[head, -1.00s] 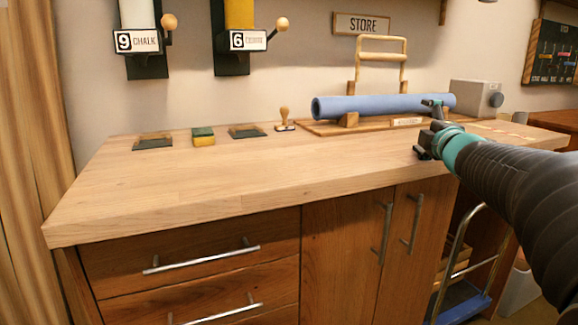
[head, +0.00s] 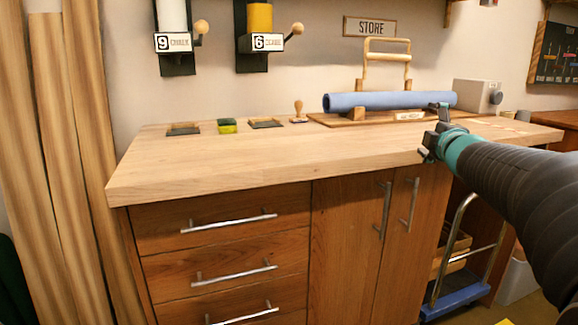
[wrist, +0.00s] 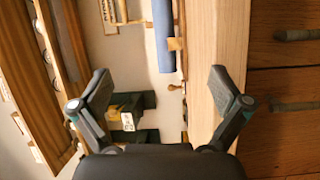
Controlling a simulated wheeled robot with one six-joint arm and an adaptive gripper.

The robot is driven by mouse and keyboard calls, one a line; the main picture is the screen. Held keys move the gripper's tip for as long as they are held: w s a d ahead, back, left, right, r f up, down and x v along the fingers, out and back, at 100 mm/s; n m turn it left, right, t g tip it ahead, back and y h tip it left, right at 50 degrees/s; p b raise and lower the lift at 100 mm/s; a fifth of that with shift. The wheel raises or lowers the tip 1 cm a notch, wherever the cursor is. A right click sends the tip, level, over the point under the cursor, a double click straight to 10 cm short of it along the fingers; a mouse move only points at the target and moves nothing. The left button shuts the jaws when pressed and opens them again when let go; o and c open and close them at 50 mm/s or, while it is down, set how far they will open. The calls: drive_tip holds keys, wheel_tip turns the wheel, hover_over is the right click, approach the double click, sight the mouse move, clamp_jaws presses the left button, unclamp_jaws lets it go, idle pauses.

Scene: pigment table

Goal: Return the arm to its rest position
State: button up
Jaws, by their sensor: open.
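My gripper (head: 436,130) is at the end of my arm, which reaches in from the right of the head view. It is in front of the right part of the wooden table (head: 200,170), near the front edge. In the wrist view my gripper (wrist: 160,98) has its two fingers spread wide with nothing between them. The wrist view is turned on its side, with the table edge (wrist: 200,60) running up the picture.
A blue roll (head: 385,101) lies on a wooden stand at the back, behind my gripper. A grey box (head: 474,95) stands right of it. A stamp (head: 298,112) and a green-yellow block (head: 227,126) sit further left. A trolley (head: 455,300) stands below. The table's front half is clear.

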drive_tip(key=s+d+f+m+g+h, duration=0.3)
drive_tip(key=d+f+m+g+h, duration=0.1)
drive_tip(key=d+f+m, duration=0.3)
drive_tip(key=s+f+m+g+h, duration=0.1)
drive_tip(key=s+f+m+g, duration=0.3)
drive_tip(key=s+f+m, duration=0.35)
drive_tip(key=s+a+f+g+y, duration=0.1)
drive_tip(key=s+a+f+y, duration=0.1)
drive_tip(key=s+a+f, duration=0.2)
drive_tip(key=s+a+f+m+g+y, duration=0.1)
drive_tip(key=s+a+f, duration=0.3)
drive_tip(key=s+a, duration=0.7)
drive_tip(key=s+a+f+m+g+y, duration=0.1)
drive_tip(key=s+a+f+g+y, duration=0.1)
drive_tip(key=s+a+f, duration=0.3)
drive_tip(key=s+a+y, duration=0.1)
drive_tip(key=s+a, duration=0.2)
drive_tip(key=s, duration=0.2)
drive_tip(key=shift+s+g, duration=0.25)
drive_tip(key=shift+g, duration=0.15)
